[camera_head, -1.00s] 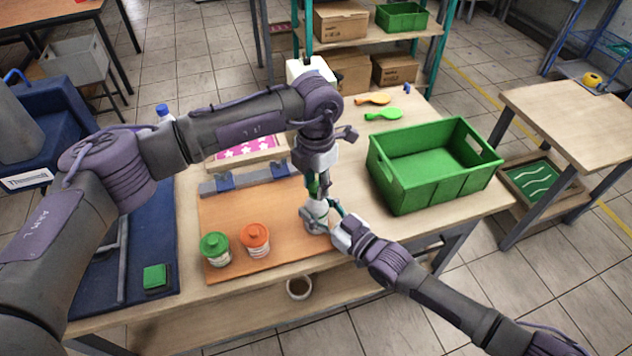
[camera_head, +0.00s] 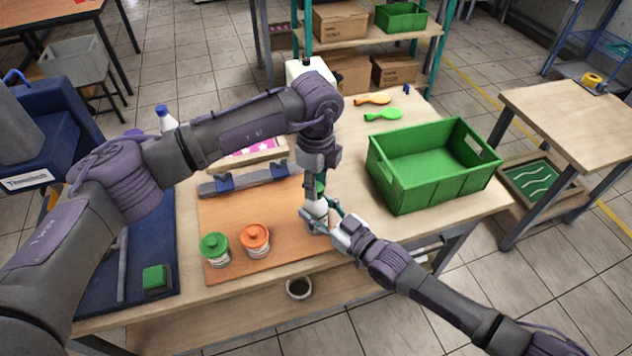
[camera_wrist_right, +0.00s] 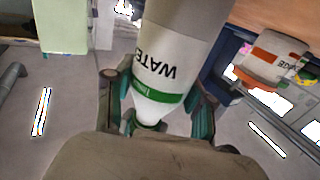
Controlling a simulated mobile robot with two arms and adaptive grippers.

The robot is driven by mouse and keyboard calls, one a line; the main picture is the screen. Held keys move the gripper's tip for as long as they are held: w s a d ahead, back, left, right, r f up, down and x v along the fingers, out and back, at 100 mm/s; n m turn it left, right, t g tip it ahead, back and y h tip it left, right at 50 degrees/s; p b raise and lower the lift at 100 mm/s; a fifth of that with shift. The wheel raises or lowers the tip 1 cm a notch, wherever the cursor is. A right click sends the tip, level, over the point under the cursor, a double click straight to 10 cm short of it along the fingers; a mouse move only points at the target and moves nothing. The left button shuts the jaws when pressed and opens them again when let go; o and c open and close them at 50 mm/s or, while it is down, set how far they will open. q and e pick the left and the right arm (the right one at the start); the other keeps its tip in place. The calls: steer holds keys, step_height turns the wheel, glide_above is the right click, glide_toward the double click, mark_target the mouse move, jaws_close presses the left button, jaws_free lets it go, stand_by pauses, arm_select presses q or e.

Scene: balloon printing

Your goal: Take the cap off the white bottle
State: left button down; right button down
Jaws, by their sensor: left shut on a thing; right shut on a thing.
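The white bottle (camera_head: 316,209) stands roughly upright at the right side of the orange-brown board. In the right wrist view the bottle (camera_wrist_right: 160,72) shows upside-down "WATER" lettering and a green band. My right gripper (camera_head: 318,218) is shut around the bottle's body from the right; its fingers flank the bottle in the wrist view. My left gripper (camera_head: 319,188) points down from above and is shut at the bottle's top, on the green cap. The cap is mostly hidden by the fingers, and I cannot tell whether it is loose from the neck.
A green-lidded jar (camera_head: 215,247) and an orange-lidded jar (camera_head: 255,240) stand on the board (camera_head: 290,255), left of the bottle. A green crate (camera_head: 400,200) stands close on the right. Green and orange balloons (camera_head: 383,114) lie behind. A grey fixture (camera_head: 240,182) crosses the board's back.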

arm_select(q)
steer(key=shift+r, duration=0.15)
stand_by(0.5)
steer(key=shift+r, duration=0.95)
steer(key=shift+r, duration=2)
arm_select(e)
steer(key=shift+c, duration=1.6)
jaws_free()
